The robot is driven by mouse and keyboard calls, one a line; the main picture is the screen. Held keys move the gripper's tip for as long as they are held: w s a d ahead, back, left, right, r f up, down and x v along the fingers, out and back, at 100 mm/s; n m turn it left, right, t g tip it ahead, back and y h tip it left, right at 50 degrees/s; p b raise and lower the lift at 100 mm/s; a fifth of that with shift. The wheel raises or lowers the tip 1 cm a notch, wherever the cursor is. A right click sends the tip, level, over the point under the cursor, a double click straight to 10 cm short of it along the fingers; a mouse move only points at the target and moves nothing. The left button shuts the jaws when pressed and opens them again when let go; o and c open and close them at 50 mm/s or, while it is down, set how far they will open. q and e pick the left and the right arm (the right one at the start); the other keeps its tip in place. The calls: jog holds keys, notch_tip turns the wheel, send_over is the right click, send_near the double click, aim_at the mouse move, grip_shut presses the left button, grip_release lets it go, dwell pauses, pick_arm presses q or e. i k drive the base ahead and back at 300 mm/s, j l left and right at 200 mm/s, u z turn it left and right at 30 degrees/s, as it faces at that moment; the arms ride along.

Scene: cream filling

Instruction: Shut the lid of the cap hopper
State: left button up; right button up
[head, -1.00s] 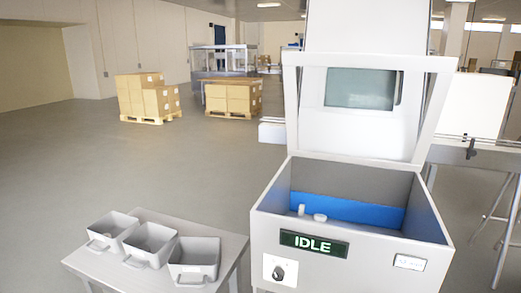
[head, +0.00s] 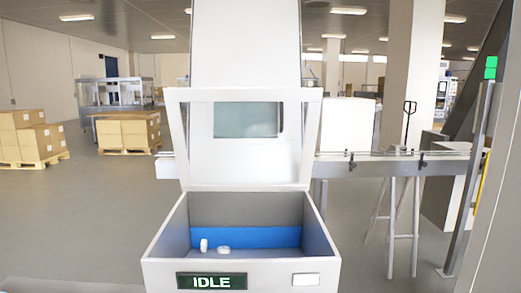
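The cap hopper (head: 240,272) stands straight ahead in the head view, a grey open-topped box with a blue band inside. Its lid (head: 240,180), a pale frame with a window, stands raised at the back of the box. Two white caps lie inside, one on edge (head: 204,245) and one flat (head: 224,249). A display on the front reads IDLE (head: 211,281). Neither of my grippers is in view.
A conveyor (head: 400,166) on metal legs runs behind the hopper to the right. Pallets of cardboard boxes (head: 30,140) stand at the back left. A post with a green light (head: 491,67) stands at the right. The floor at left is open.

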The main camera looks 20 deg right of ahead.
aim_at(174, 97)
jog(key=i+l+z, duration=0.15)
jog(key=l+z, duration=0.3)
jog(key=i+l+z, duration=0.25)
jog(key=l+z, duration=0.15)
jog(key=i+l+z, duration=0.3)
jog(key=z, duration=0.15)
jog(key=i+l, duration=0.25)
jog(key=i, duration=0.25)
jog(key=i+l, duration=0.3)
jog(key=i, duration=0.15)
jog(key=i+u, duration=0.2)
jog(key=u, duration=0.25)
jog(key=i+u, duration=0.2)
jog(key=u, duration=0.25)
jog(key=i+l+u, duration=0.2)
jog(key=u, duration=0.25)
jog(key=i+l+u, duration=0.15)
jog(key=u, duration=0.3)
jog(key=i+l+u, duration=0.2)
jog(key=u, duration=0.2)
jog(key=i+l+u, duration=0.15)
jog(key=u, duration=0.25)
jog(key=i+l+u, duration=0.1)
jog(key=l+u, duration=0.75)
jog(key=i+l+u, duration=0.1)
jog(key=l+u, duration=0.15)
jog(key=u, duration=0.15)
